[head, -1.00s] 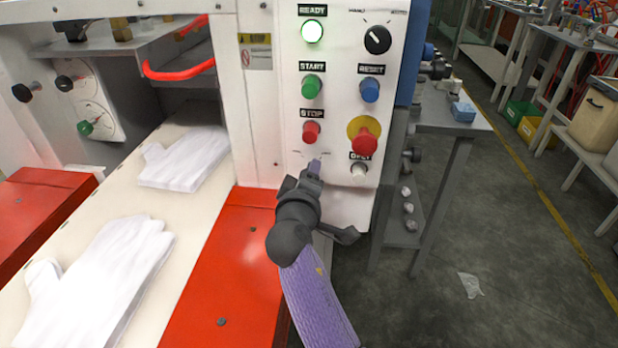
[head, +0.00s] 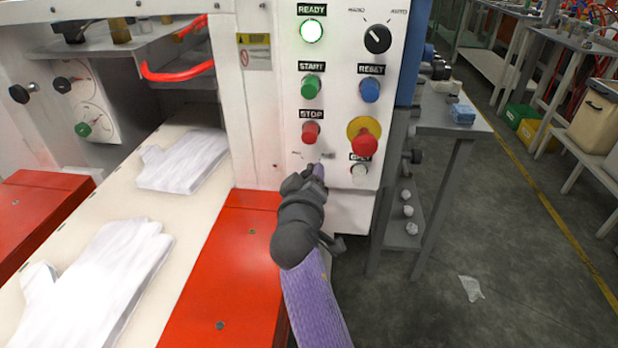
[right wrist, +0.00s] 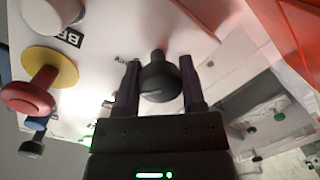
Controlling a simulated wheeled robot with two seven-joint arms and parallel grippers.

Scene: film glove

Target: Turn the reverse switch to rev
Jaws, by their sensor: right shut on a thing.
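The reverse switch (right wrist: 160,78) is a round black knob with a light pointer line on the white control panel (head: 345,210). It shows between the fingers of my right gripper (right wrist: 160,88) in the right wrist view. The gripper is shut on the knob. In the head view my right gripper (head: 318,172) is at the lower panel, below the red stop button (head: 311,133), and hides the knob. The small labels beside the switch are too blurred to read. My left gripper is not in view.
A red emergency stop (head: 364,143) with a yellow collar and a white button (head: 359,171) sit right of the gripper. The green start button (head: 311,87), blue reset button (head: 370,90) and black selector (head: 377,40) are above. White gloves (head: 100,280) lie on the left.

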